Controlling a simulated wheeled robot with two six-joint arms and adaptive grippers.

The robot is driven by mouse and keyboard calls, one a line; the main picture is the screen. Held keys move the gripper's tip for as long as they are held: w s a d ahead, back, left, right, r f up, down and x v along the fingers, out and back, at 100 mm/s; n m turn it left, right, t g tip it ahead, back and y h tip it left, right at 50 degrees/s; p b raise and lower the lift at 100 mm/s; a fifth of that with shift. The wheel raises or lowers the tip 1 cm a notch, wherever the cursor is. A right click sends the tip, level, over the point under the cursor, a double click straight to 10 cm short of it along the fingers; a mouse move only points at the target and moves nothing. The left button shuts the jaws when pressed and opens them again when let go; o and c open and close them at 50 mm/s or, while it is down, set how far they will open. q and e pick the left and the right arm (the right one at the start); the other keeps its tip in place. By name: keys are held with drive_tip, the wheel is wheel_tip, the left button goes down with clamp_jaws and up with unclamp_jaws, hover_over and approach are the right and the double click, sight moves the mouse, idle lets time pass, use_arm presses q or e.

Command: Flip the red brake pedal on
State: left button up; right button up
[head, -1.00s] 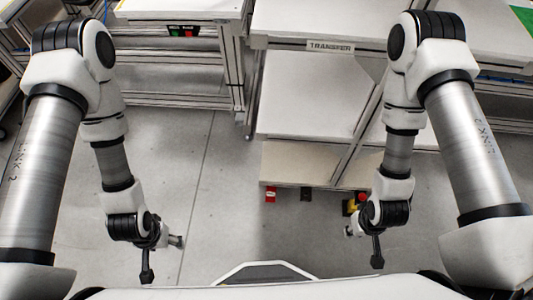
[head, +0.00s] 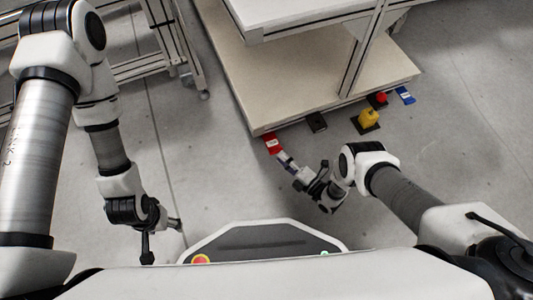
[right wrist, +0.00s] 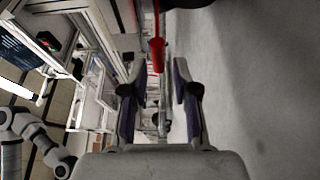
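The red brake pedal (head: 271,143) is on the floor at the front left corner of a low shelf, with a pale label on its top. My right gripper (head: 287,163) reaches low towards it from the right, its tip close to the pedal's near edge. In the right wrist view the two fingers (right wrist: 158,92) stand apart with nothing held, and a narrow red part (right wrist: 157,56) shows ahead between them. I cannot tell whether the fingers touch it. My left gripper (head: 161,236) hangs at the lower left, far from the pedal, its fingers spread.
Right of the red pedal, along the shelf's edge, are a black pedal (head: 316,122), a yellow device (head: 368,118), a red button on a dark base (head: 378,99) and a blue pedal (head: 405,95). The pale lower shelf (head: 290,80) overhangs close behind. Floor in front is clear.

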sight(273, 150)
drive_tip(key=b+x, duration=0.3)
drive_tip(key=x, duration=0.4)
drive_tip(key=shift+w+a, duration=0.2)
drive_tip(key=shift+w+r, duration=0.1)
drive_tip(key=shift+r, duration=0.05)
clamp_jaws()
